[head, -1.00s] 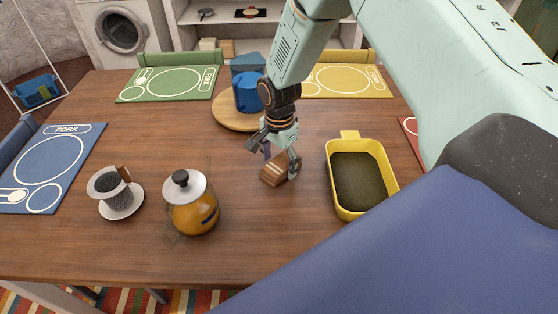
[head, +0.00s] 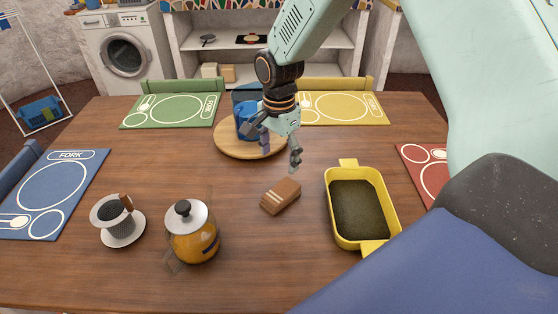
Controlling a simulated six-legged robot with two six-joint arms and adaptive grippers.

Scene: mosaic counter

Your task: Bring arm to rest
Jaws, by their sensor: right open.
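My right gripper (head: 278,150) hangs open and empty over the middle of the table, in front of the round wooden board. Its fingers point down and are apart. My right arm (head: 312,28) reaches in from the upper right. A small brown block (head: 280,196) with pale stripes lies on the table just below and in front of the gripper, not touching it. My left gripper is not in view.
A yellow dish (head: 330,215) with dark filling stands right of the block. A glass pot (head: 192,240) and a cup on a saucer (head: 122,233) stand front left. A blue jug (head: 246,122) stands on the round board (head: 222,138). Placemats lie along the table edges.

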